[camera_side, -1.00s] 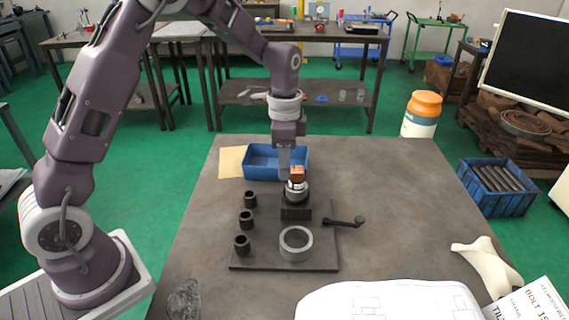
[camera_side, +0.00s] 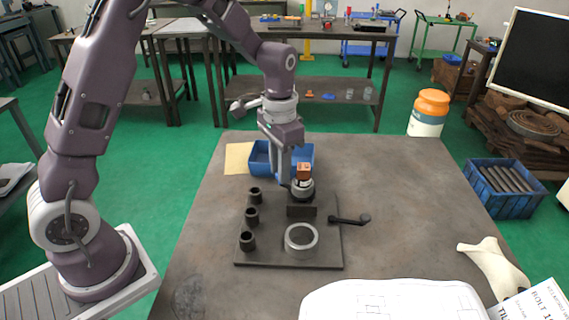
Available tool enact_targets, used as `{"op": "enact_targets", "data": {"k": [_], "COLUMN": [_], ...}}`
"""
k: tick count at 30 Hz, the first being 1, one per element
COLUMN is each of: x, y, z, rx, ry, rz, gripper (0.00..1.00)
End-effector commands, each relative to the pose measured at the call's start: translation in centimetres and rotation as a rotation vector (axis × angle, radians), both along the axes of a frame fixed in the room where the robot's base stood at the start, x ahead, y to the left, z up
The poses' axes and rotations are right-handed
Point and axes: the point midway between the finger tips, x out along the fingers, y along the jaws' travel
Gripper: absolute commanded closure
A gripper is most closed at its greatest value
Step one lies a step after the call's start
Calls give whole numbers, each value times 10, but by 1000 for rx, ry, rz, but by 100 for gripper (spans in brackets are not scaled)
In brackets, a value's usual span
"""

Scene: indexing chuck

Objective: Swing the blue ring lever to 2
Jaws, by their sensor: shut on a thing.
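The chuck (camera_side: 302,189) stands on a dark block on the base plate (camera_side: 290,257), with a grey ring around it and an orange-brown piece (camera_side: 303,172) with a pale label upright on top. My gripper (camera_side: 286,181) points down at the chuck's left side, its fingers close against it. It is shut on what appears to be the ring's lever, which the fingers mostly hide. The lever's blue colour and any number marks are too small or hidden to tell.
A blue bin (camera_side: 262,158) stands behind the gripper. Dark sockets (camera_side: 252,215) stand in a row at left on the plate, and a grey ring (camera_side: 301,237) lies in front. A black crank handle (camera_side: 350,219) sticks out at right.

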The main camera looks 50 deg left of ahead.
Motion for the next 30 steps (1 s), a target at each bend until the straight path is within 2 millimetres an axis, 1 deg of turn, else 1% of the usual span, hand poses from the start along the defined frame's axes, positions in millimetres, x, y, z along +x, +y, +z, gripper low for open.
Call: {"op": "enact_targets", "data": {"k": [9, 18, 24, 30], "x": [-15, -26, -31, -34], "y": [-8, -19, -26, -32], "z": [1, 1, 1, 1], "rx": [0, -1, -1, -2], "ry": [-1, -1, 0, -1], "rz": [297, 574, 730, 846], "gripper": [100, 100, 100, 100]}}
